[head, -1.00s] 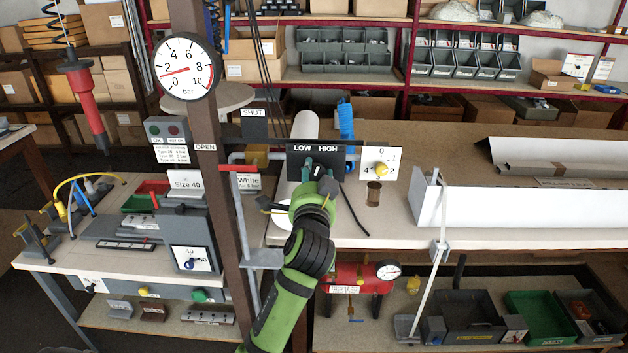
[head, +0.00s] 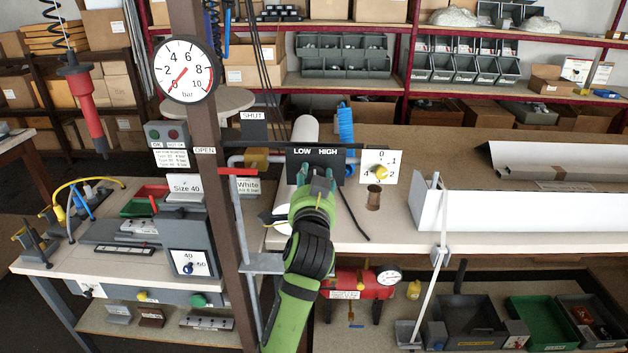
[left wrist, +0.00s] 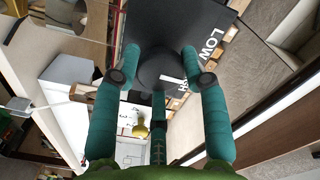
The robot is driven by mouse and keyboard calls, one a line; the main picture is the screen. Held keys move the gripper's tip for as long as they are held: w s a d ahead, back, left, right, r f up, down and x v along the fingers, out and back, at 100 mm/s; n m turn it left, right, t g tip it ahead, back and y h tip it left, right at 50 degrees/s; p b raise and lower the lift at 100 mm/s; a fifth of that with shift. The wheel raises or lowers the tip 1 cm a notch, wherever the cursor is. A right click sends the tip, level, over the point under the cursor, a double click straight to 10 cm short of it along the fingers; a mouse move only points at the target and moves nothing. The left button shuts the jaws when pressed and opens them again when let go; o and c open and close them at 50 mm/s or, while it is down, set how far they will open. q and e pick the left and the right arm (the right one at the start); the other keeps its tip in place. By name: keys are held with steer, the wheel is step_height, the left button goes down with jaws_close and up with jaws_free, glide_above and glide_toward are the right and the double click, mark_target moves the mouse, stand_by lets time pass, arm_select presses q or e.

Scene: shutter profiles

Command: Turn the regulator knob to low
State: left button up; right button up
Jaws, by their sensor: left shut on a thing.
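The regulator knob (left wrist: 158,70) is dark and round, with a white pointer line, on a black panel (left wrist: 205,18) lettered LOW and HIGH. In the left wrist view the pointer lies towards the HIGH lettering. My left gripper (head: 317,180) is in front of the panel (head: 300,160), below the lettering, and its fingers hide most of the knob in the head view. In the left wrist view its teal fingers are closed around the knob from several sides. The round pressure gauge (head: 187,69) at upper left has its red needle near 0. My right gripper is not in view.
A white dial card with a yellow knob (head: 380,171) stands right of the panel. A long white profile (head: 520,212) lies on the bench at right.

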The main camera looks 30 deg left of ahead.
arm_select(q)
steer(key=shift+r, duration=0.2)
steer(key=o, duration=1.1)
steer(key=shift+o, duration=0.2)
steer(key=shift+w+d, duration=0.1)
steer(key=shift+d, duration=0.05)
steer(key=shift+f, duration=0.1)
steer(key=v, duration=1.2)
